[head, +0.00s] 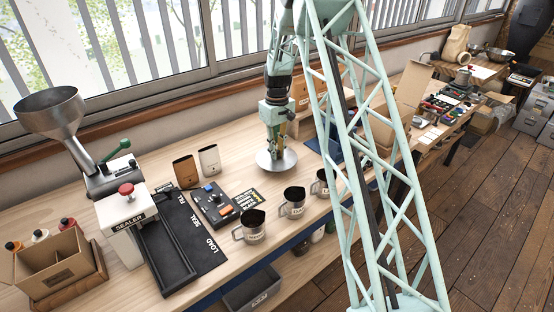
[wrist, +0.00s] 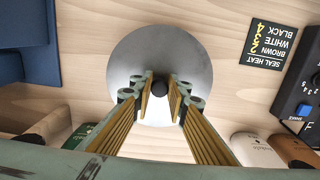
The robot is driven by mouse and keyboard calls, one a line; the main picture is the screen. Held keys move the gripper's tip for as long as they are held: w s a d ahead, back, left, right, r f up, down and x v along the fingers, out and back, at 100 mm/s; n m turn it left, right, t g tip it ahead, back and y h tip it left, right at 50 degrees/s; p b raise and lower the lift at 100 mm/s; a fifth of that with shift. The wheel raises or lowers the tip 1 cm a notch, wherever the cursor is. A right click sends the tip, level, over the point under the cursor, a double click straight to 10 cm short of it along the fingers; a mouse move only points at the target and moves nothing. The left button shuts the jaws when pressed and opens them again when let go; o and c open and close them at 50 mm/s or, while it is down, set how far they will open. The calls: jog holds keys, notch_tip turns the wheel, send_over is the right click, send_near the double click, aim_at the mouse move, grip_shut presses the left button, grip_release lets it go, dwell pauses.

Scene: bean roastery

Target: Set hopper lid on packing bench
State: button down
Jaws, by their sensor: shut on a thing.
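The hopper lid (head: 271,164) is a round grey metal disc with a dark knob (wrist: 160,88) at its centre. My gripper (head: 276,143) points down over the packing bench (head: 172,209) and is shut on the lid's knob. In the wrist view, my gripper (wrist: 160,92) has its fingers on both sides of the knob, with the lid (wrist: 160,47) spread beneath them. The lid is level and at or just above the wooden bench top; I cannot tell whether it touches.
A control box (head: 215,205), a seal heat card (wrist: 269,42) and two pouches (head: 209,160) lie near the lid. Several mugs (head: 292,206) line the front edge. A blue thing (wrist: 35,70) is close by. Bare wood surrounds the lid.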

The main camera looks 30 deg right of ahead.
aim_at(277, 151)
jog(key=shift+f, duration=1.8)
jog(key=shift+f, duration=0.15)
jog(key=c, duration=2.5)
grip_release()
jog(key=shift+c, duration=0.2)
jog(key=shift+r, duration=6.15)
